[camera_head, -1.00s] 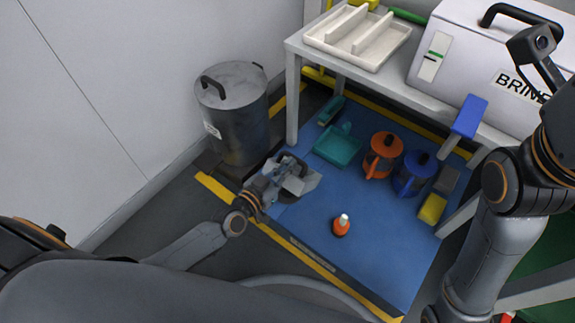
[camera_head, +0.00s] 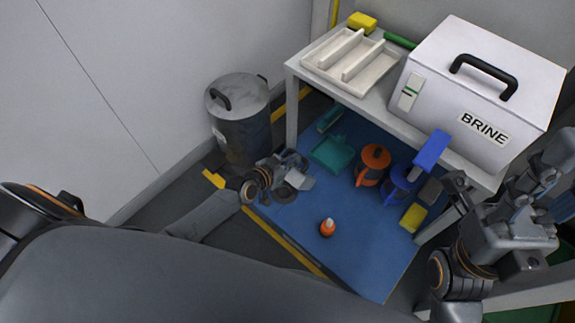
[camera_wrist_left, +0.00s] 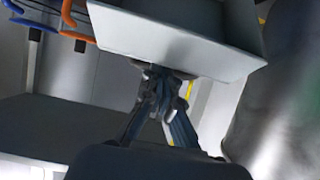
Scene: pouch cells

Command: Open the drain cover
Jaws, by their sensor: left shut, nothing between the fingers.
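My left gripper (camera_head: 290,161) is shut and empty, low over the near left edge of the blue mat. In the left wrist view its fingers (camera_wrist_left: 160,76) meet just below a pale grey plate (camera_wrist_left: 178,32); I cannot tell whether they touch it. A small pale plate (camera_head: 301,182) also shows beside the gripper in the head view. A dark round shape (camera_head: 285,194) lies just below the gripper, partly hidden. I cannot tell for sure which of these is the drain cover. My right gripper (camera_head: 456,187) is at the right, and its fingers are unclear.
A grey lidded bin (camera_head: 240,125) stands left of the bench (camera_head: 350,97), which holds a white tray (camera_head: 350,58) and a BRINE box (camera_head: 480,90). On the blue mat (camera_head: 300,225) are a teal dustpan (camera_head: 332,153), orange and blue jugs (camera_head: 372,165), and an orange bottle (camera_head: 327,228).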

